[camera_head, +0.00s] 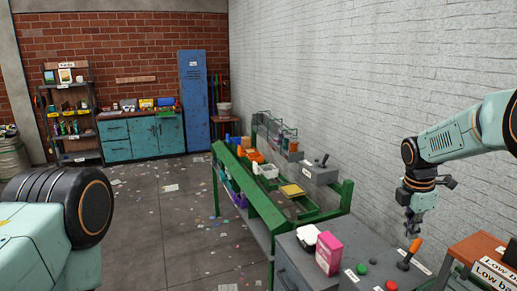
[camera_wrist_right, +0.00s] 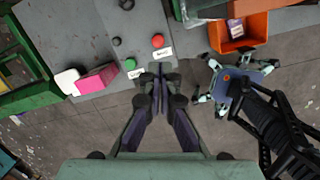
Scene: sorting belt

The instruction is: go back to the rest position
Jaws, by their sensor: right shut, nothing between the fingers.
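My right gripper (camera_head: 412,229) hangs at the right of the head view, pointing down above the right part of the grey control desk (camera_head: 292,262). In the right wrist view its two fingers (camera_wrist_right: 160,72) are together with nothing between them. The tips appear over the desk's edge near the green button (camera_wrist_right: 129,63) and the red button (camera_wrist_right: 157,40); the height above the desk is hard to tell. A teal link of my left arm shows at the left of the head view, but the left gripper is out of view.
A pink box (camera_head: 329,254) and a white object (camera_head: 307,236) sit on the desk. The green sorting belt frame (camera_head: 262,205) lies beyond. An orange bin (camera_wrist_right: 238,34) is at right. Floor at left is open, with scraps.

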